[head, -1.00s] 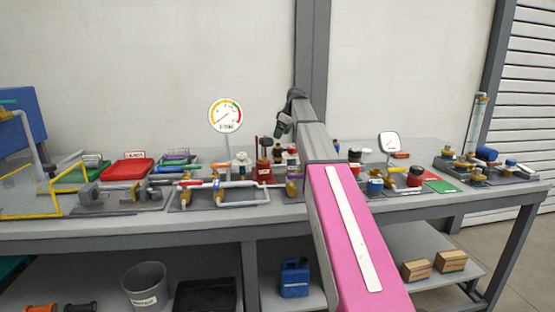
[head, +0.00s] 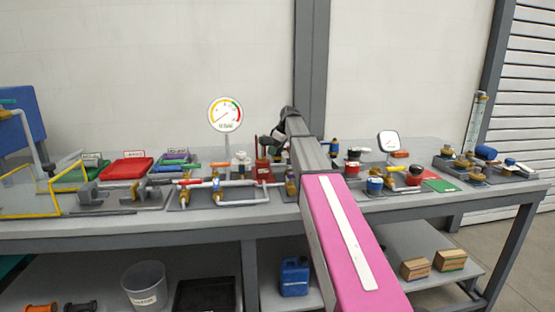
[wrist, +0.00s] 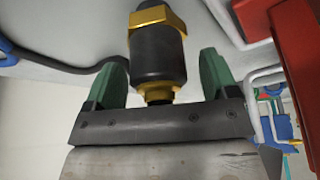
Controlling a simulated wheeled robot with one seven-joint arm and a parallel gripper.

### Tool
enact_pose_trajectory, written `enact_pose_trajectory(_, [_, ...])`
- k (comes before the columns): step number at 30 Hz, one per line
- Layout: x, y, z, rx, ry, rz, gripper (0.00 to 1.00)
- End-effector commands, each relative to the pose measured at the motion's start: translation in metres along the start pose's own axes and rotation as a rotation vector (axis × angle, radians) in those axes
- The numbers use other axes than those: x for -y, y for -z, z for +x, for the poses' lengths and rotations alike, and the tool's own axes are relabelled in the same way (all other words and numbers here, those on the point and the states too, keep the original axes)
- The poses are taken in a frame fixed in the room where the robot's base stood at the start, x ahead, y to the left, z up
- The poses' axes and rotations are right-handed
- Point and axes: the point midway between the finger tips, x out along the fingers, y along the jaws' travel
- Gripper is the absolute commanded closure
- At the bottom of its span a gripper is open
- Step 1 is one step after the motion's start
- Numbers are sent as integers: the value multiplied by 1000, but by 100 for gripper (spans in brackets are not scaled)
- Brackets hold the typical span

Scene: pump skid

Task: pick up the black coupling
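The black coupling (wrist: 158,55) shows in the wrist view as a dark cylinder with a brass hex collar at one end and a narrower brass neck at the other. My gripper (wrist: 164,64) has its two green fingers on either side of it. A gap shows between the right finger and the black body; the left finger looks very close, and I cannot tell whether it touches. In the head view my arm covers part of the bench middle, and I cannot make out the coupling there.
In the wrist view a red block (wrist: 297,50) is close on the right, with pale pipes beside it. In the head view a round gauge (head: 225,114) stands left of my arm, with a pipe assembly below it. A red tray (head: 127,168) is farther left; capped fittings are right.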

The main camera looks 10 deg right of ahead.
Motion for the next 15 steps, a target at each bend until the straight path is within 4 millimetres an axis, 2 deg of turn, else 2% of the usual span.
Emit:
enact_pose_trajectory(1, [0, 0, 0, 0, 0, 0, 33])
enact_pose_trajectory(5, [0, 0, 0, 0, 0, 0, 76])
enact_pose_trajectory(6, [0, 0, 0, 0, 0, 0, 79])
enact_pose_trajectory(15, [0, 1, -3, 0, -1, 0, 79])
